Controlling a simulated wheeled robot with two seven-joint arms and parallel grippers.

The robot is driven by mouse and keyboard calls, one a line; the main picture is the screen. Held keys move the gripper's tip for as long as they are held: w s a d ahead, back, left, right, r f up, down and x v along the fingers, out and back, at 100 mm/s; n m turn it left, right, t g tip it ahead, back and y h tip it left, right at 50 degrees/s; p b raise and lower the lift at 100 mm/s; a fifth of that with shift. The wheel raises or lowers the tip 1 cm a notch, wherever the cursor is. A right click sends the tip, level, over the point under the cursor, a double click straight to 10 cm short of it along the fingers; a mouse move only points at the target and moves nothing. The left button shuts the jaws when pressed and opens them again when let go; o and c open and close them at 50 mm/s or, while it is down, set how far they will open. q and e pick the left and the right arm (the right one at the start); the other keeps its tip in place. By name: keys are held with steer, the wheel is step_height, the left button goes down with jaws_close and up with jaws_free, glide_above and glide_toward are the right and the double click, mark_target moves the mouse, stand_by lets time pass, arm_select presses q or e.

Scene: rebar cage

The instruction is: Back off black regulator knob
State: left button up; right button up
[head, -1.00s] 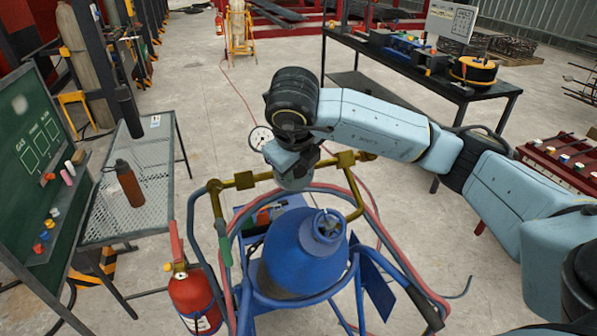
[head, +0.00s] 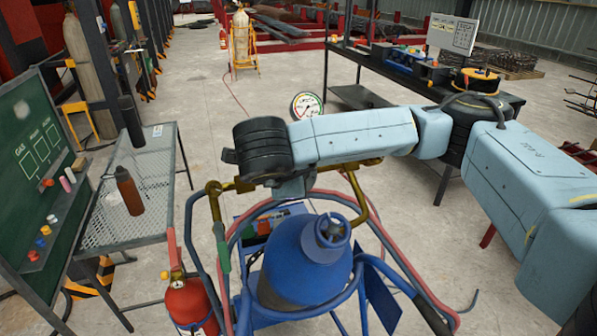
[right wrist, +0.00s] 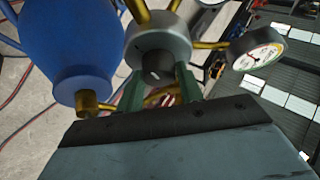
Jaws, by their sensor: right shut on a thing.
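The black regulator knob (right wrist: 158,70) sits on the front of a round grey regulator body (right wrist: 158,45) with brass fittings. My right gripper (right wrist: 160,84) is shut on the knob, with one green finger on each side of it. In the head view my right gripper (head: 290,188) is above the blue cylinder (head: 303,262), and my wrist hides the knob and most of the regulator. A white dial gauge (head: 307,104) shows behind my forearm; a gauge also shows at the right in the right wrist view (right wrist: 257,48). My left gripper is not in view.
Brass pipes (head: 360,205) and red and blue hoses surround the cylinder. A red fire extinguisher (head: 190,303) stands at its left. A mesh table (head: 155,165) with a brown bottle (head: 130,192) is further left. A black bench (head: 365,97) stands behind.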

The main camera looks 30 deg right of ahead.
steer(key=n+b, duration=0.1)
steer(key=n+t+b, duration=0.1)
steer(key=n, duration=0.1)
steer(key=shift+f+t+h, duration=0.2)
steer(key=shift+t+h, duration=0.1)
steer(key=shift+s+n+t+b, duration=0.1)
steer(key=shift+n+t+b, duration=0.3)
steer(key=shift+n+b, duration=0.6)
steer(key=o, duration=1)
steer(key=shift+r, duration=0.1)
steer(key=v, duration=1.3)
steer(key=shift+s+a, duration=0.15)
steer(key=shift+a, duration=0.1)
